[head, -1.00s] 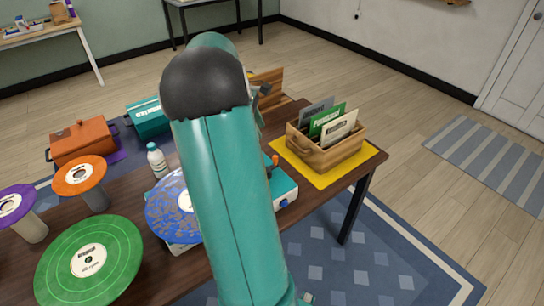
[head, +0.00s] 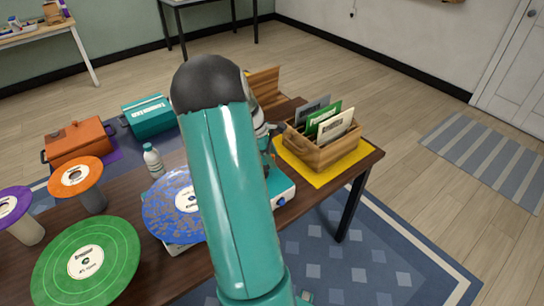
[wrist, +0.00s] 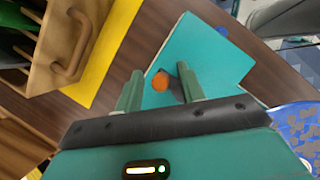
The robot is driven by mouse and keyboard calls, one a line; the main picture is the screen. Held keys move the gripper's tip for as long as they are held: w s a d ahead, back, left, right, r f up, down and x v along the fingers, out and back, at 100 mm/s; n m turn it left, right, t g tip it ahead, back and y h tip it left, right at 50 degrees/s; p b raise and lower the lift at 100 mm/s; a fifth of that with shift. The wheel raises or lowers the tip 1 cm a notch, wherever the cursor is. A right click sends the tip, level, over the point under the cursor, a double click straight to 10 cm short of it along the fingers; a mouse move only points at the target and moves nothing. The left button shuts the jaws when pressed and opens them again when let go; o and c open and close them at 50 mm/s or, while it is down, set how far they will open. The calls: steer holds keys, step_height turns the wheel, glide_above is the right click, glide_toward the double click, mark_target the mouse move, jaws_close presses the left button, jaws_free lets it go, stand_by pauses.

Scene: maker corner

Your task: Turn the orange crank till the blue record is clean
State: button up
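The blue record (head: 168,208) lies flat on a white-and-teal machine (head: 283,190) on the table, partly behind my arm. Grey-brown patches cover much of its blue face. Its edge also shows in the wrist view (wrist: 297,122). The orange crank knob (wrist: 160,81) stands over the machine's teal top in the wrist view. My gripper (wrist: 161,85) is open, with its green fingers either side of the knob and visible gaps. I cannot tell how far the fingertips are above or around it. In the head view my arm mostly hides the crank.
A wooden crate (head: 322,155) of sleeves on a yellow mat (head: 310,176) stands close right of the machine. A bottle (head: 153,162), an orange record (head: 76,176), a green record (head: 110,262), an orange box (head: 77,143) and a teal box (head: 147,115) stand to the left.

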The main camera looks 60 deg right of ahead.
steer(key=shift+c, duration=0.5)
jaws_close()
